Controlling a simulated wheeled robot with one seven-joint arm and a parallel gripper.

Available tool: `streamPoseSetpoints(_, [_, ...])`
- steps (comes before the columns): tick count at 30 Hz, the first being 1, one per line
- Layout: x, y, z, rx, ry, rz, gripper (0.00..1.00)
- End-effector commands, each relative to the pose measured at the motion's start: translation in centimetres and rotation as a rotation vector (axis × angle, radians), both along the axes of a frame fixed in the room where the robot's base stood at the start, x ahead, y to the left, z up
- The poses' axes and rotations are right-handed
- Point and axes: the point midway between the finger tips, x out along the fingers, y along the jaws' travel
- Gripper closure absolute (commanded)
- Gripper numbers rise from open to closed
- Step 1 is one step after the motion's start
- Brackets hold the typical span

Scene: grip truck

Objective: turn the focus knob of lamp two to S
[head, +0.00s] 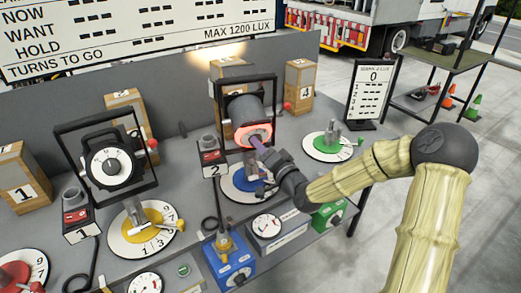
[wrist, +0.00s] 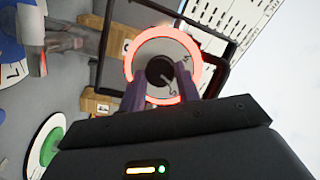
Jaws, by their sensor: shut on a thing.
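Lamp two (head: 243,107) is a grey cylinder in a black yoke frame, behind the label box marked 2 (head: 211,162). Its front ring glows red-orange. In the wrist view, the focus knob (wrist: 159,70) is a round black knob at the centre of a grey dial face (wrist: 160,48) inside the glowing ring. A pale pointer line runs from the knob toward the lower right, near a mark that looks like an S. My gripper (head: 258,143) is at the lamp's front. In the wrist view its purple fingers (wrist: 160,84) are shut on the knob from both sides.
Lamp one (head: 110,160) stands left in its own black yoke. Blue dial (head: 245,184), green dial (head: 327,147) and yellow dial (head: 139,230) lie on the grey bench. A blue box (head: 229,262) and a meter (head: 266,225) sit below my gripper. Numbered wooden blocks (head: 299,82) stand behind.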

Motion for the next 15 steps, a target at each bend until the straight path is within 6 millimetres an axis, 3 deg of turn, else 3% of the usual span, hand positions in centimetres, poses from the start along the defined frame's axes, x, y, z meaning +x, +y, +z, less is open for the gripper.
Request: streamPoseSetpoints(15, [0.27,-0.3,-0.32,0.338,0.116,0.124,0.9])
